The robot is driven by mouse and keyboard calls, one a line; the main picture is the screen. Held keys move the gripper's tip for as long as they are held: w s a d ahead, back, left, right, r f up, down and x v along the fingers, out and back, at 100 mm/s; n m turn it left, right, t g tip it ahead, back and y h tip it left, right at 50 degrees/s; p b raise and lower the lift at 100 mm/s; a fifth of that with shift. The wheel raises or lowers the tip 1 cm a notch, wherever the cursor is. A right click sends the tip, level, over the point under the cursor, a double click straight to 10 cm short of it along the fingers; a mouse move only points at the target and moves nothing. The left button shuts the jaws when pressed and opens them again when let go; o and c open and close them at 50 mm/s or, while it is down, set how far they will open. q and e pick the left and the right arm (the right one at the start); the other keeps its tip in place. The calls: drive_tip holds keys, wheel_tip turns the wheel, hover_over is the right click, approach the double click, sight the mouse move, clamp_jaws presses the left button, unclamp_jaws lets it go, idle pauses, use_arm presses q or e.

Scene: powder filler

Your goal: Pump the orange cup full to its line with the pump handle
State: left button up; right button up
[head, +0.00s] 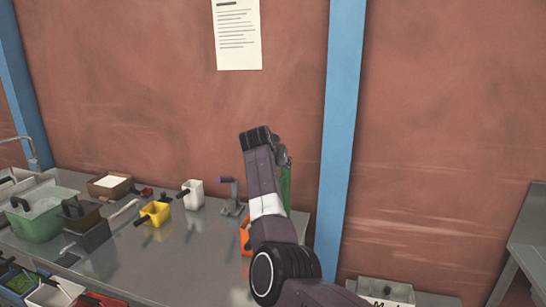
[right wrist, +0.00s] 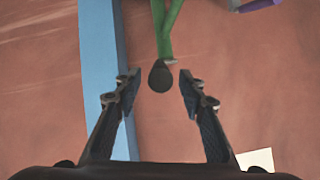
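The pump is green (head: 285,187) and stands behind my right forearm in the head view, mostly hidden. In the right wrist view its green bars (right wrist: 166,30) come in from the top. The pump handle's dark round grip (right wrist: 160,77) lies between the fingertips of my right gripper (right wrist: 158,82), with a visible gap on both sides. My right gripper is open and empty. An orange thing (head: 245,236), likely the orange cup, shows beside my right arm; most of it is hidden, and its fill and line cannot be seen. My left gripper is out of view.
A grey stand with a purple handle (head: 226,181) is left of the pump. A white cup (head: 193,194), a yellow cup (head: 156,213) and a green bin (head: 42,217) stand on the grey table (head: 180,250). A blue post (head: 340,130) rises along the wall behind.

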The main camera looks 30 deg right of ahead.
drive_tip(key=v, duration=0.8)
drive_tip(key=shift+a, duration=0.2)
drive_tip(key=shift+s+r, duration=0.1)
drive_tip(key=shift+r, duration=0.05)
